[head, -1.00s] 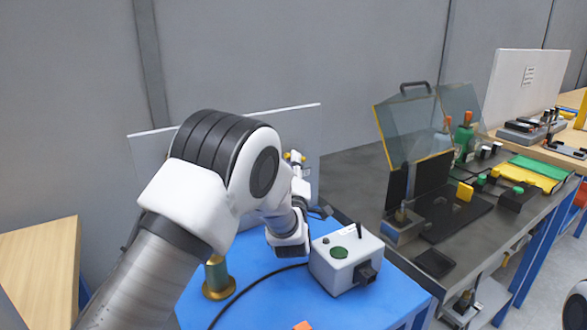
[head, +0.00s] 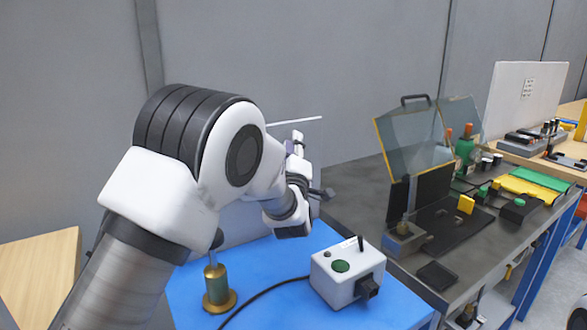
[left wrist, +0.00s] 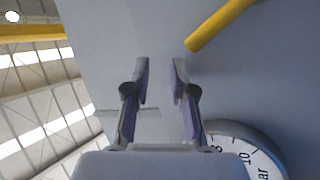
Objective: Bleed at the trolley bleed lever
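My left gripper shows in the left wrist view (left wrist: 160,75) with its two fingers apart and nothing between them. A yellow bar (left wrist: 220,22), perhaps the bleed lever handle, is ahead and to the right of the fingertips, apart from them. A round white gauge dial (left wrist: 246,155) is at the lower right, partly hidden by the gripper. In the head view my left arm reaches over the blue trolley top (head: 268,262) towards its grey back panel (head: 235,228), and hides most of that panel. The yellow bar cannot be made out there. My right gripper is out of view.
A white box with a green button (head: 347,272) and a brass post with a black knob (head: 217,285) stand on the trolley, with a black cable between. A dark bench (head: 350,190) with a clear guard (head: 408,138) is at the right.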

